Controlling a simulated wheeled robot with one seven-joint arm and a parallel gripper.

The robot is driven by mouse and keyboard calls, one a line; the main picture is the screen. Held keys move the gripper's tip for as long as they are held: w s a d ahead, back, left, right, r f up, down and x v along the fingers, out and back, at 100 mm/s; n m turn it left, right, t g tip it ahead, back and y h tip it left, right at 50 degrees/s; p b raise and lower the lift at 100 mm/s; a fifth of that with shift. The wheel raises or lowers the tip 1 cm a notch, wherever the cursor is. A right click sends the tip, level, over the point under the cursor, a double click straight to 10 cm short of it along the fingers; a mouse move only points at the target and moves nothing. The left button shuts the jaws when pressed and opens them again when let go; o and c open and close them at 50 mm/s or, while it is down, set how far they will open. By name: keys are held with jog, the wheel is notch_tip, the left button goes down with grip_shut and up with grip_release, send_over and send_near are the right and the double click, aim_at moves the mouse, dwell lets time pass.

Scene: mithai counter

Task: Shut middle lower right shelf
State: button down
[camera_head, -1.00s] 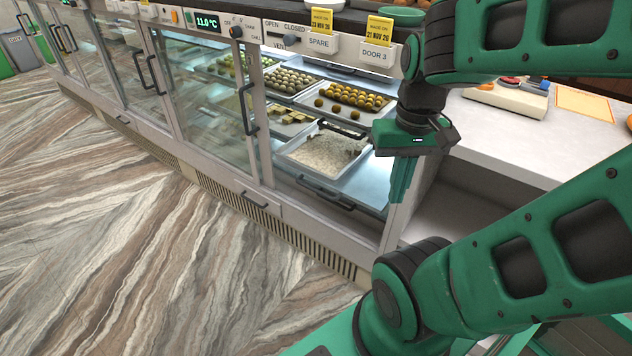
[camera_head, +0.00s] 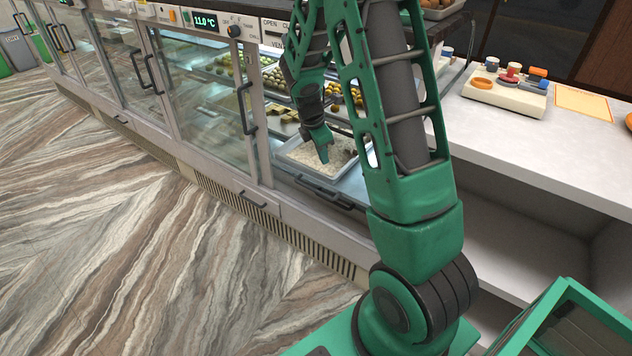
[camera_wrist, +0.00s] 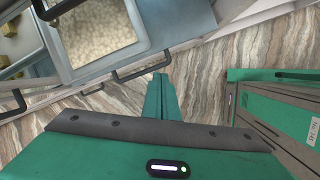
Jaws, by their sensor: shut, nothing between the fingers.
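The open right bay of the glass counter holds shelves with sweets. A lower shelf in it carries a metal tray (camera_head: 290,162) of pale, grainy sweets, with a dark bar handle (camera_head: 325,192) at the front. In the wrist view the tray rim (camera_wrist: 141,22) and a black handle (camera_wrist: 146,66) lie just above my fingertips. My gripper (camera_head: 322,158) is shut and empty, pointing down in front of the tray in the head view. In the wrist view my gripper (camera_wrist: 161,78) appears close to the handle; I cannot tell if they touch. My arm hides the bay's right side.
A closed glass door (camera_head: 205,95) with a vertical handle (camera_head: 246,108) stands left of the bay. A white counter (camera_head: 530,150) with a block of coloured pieces (camera_head: 505,92) is at right. The striped floor (camera_head: 120,220) in front is clear.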

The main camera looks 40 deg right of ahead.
aim_at(316, 180)
jog(key=w+d+f+n, duration=0.1)
jog(key=w+f+n, duration=0.1)
jog(key=f, duration=0.4)
jog(key=w+d+f+n, duration=0.1)
jog(key=w+f+n, duration=0.1)
jog(key=f, duration=0.3)
jog(key=w+f+n, duration=0.2)
jog(key=w+f, duration=0.1)
jog(key=f, duration=0.3)
jog(key=shift+w+d+f+t+h, duration=0.3)
jog(key=shift+w+d+h, duration=0.1)
